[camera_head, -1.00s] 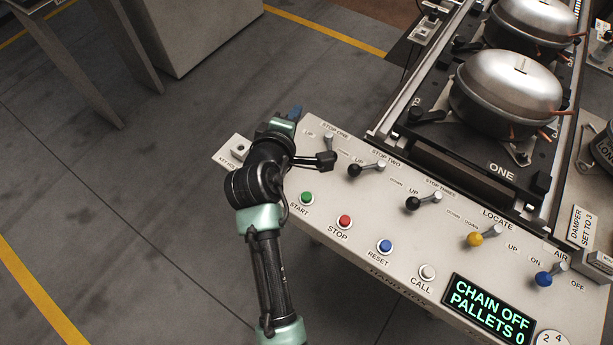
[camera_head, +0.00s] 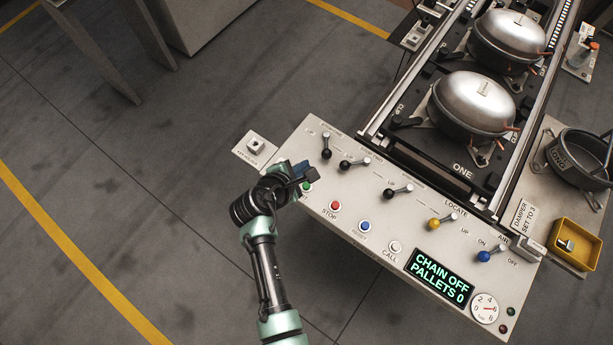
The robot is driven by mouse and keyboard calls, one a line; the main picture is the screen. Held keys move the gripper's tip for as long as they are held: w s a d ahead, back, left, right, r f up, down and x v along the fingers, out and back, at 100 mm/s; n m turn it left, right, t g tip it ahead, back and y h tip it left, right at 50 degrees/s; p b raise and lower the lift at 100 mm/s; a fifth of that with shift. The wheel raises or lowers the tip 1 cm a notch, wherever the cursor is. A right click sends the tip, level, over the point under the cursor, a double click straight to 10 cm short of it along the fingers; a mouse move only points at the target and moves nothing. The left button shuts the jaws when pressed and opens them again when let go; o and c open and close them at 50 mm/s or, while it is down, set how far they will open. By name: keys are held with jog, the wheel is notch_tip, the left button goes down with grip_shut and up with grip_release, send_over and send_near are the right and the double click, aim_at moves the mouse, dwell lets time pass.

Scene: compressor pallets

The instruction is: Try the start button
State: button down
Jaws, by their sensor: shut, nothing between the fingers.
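The green start button (camera_head: 306,187) is at the left end of the panel's lower row of buttons, partly hidden by my gripper. My gripper (camera_head: 303,172) is shut and empty, at the start button in the picture; I cannot tell whether it touches it. The START label is mostly covered by my arm. The display (camera_head: 440,276) reads "CHAIN OFF PALLETS 0".
The red stop button (camera_head: 335,205), blue reset button (camera_head: 365,226) and white call button (camera_head: 395,247) run to the right. Black-knobbed stop levers (camera_head: 345,165) stand just above. A key box (camera_head: 256,144) sits left. Compressors (camera_head: 472,105) stand on the conveyor behind.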

jog(key=shift+s, duration=0.2)
jog(key=shift+f, duration=0.1)
jog(key=b, duration=0.8)
send_over(303, 190)
notch_tip(303, 190, down, 8)
jog(key=shift+f, duration=0.35)
dwell(1.5)
jog(key=shift+d+f+b, duration=0.1)
jog(key=shift+f+b, duration=0.25)
jog(key=shift+f, duration=0.05)
jog(key=shift+f+b, duration=0.4)
jog(key=shift+f, duration=0.15)
dwell(0.6)
jog(key=shift+r, duration=0.1)
jog(key=shift+r+p, duration=0.85)
jog(key=shift+p, duration=0.2)
